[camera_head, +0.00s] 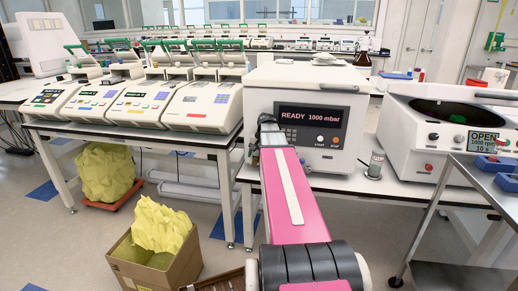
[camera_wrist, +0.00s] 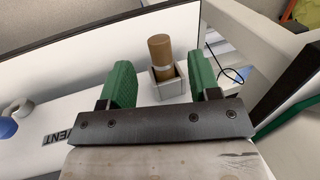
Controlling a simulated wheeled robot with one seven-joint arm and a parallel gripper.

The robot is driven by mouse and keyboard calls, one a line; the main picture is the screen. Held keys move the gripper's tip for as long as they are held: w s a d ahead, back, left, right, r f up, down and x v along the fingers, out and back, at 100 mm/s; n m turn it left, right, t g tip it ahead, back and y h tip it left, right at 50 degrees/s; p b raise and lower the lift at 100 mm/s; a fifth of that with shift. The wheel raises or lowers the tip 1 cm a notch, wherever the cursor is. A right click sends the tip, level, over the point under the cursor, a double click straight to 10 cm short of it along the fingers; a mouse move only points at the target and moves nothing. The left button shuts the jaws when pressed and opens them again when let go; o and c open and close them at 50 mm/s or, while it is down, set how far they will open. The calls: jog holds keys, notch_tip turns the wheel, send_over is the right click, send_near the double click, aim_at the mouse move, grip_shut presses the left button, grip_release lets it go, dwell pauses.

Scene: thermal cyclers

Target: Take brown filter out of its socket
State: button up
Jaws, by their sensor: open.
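In the wrist view the brown filter (camera_wrist: 160,50) is a brown cylinder with a paler, rounded top. It stands upright in a small grey, square-walled socket (camera_wrist: 170,90) on a white surface. My gripper (camera_wrist: 159,66) has two green fingers spread apart, one to the left and one to the right of the filter in the picture. Gaps show on both sides, and neither finger appears to touch the filter. In the head view my pink arm reaches forward to the white READY 1000 mbar machine; the filter and my fingers cannot be made out there.
A dark-edged white panel (camera_wrist: 75,45) rises close behind the socket. A black cable (camera_wrist: 232,73) lies right of it. In the head view, the white machine (camera_head: 262,98) stands ahead, thermal cyclers (camera_head: 135,105) left, and a round-chambered machine (camera_head: 405,125) right.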

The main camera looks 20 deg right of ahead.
aim_at(255, 162)
jog(key=shift+x, duration=1.9)
jog(key=c, duration=1)
jog(key=shift+s, duration=0.15)
jog(key=shift+s+a, duration=0.7)
jog(key=shift+s, duration=0.3)
jog(key=shift+s+a, duration=0.65)
jog(key=shift+s, duration=0.3)
jog(key=shift+r, duration=0.1)
jog(key=shift+r, duration=1.9)
